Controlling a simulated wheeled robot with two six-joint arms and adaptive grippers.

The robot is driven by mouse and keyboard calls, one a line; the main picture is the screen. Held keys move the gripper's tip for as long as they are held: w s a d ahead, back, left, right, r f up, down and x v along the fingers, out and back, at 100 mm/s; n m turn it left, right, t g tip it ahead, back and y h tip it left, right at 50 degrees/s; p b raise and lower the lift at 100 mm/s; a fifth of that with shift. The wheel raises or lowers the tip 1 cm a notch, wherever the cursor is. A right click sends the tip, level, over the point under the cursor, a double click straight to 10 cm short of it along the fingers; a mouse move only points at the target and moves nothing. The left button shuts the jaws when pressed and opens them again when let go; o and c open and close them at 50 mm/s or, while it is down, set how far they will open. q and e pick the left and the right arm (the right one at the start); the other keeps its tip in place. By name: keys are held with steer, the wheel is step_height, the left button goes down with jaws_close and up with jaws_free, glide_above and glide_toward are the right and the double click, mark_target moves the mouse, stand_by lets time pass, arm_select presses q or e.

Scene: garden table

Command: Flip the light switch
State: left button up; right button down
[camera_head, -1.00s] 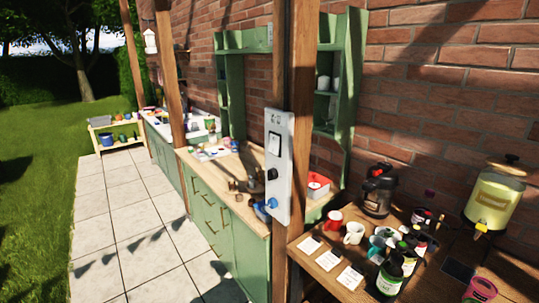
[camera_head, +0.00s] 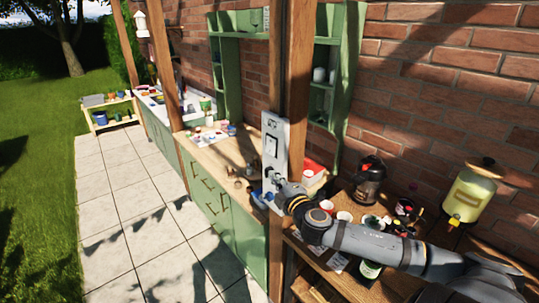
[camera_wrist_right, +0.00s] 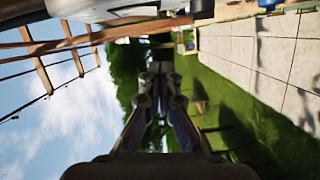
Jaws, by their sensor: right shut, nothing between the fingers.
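A pale grey control panel (camera_head: 283,137) is fixed upright to a wooden post. A framed light switch (camera_head: 271,147) sits on its upper part, with a dark knob and a blue knob (camera_head: 268,197) lower down. My right gripper (camera_head: 283,187) is at the panel's lower part, below the switch, shut and empty; I cannot tell whether it touches the panel. In the right wrist view its fingers (camera_wrist_right: 160,70) meet, and the panel's edge (camera_wrist_right: 125,10) runs along the top with the black knob (camera_wrist_right: 203,8). My left gripper is not in view.
A wooden side table under my right arm holds mugs, bottles, a dark kettle (camera_head: 369,182) and a yellow drink dispenser (camera_head: 470,192). A green cabinet counter (camera_head: 205,185) runs behind the post. The paved path (camera_head: 120,190) at left is clear.

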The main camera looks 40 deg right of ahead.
mark_target(271, 146)
steer(key=shift+w+a+r+n+y, duration=0.2)
steer(key=shift+w+r+n+y, duration=0.15)
steer(key=shift+r, duration=0.2)
steer(key=shift+s, duration=0.1)
steer(key=w+d+b, duration=0.2)
steer(key=w, duration=0.1)
steer(key=w+d+b, duration=0.2)
steer(key=w, duration=0.1)
steer(key=w+d+f+b, duration=0.1)
steer(key=w+d+b, duration=0.1)
steer(key=w, duration=0.2)
steer(key=shift+w+a, duration=0.1)
steer(key=shift+a, duration=0.1)
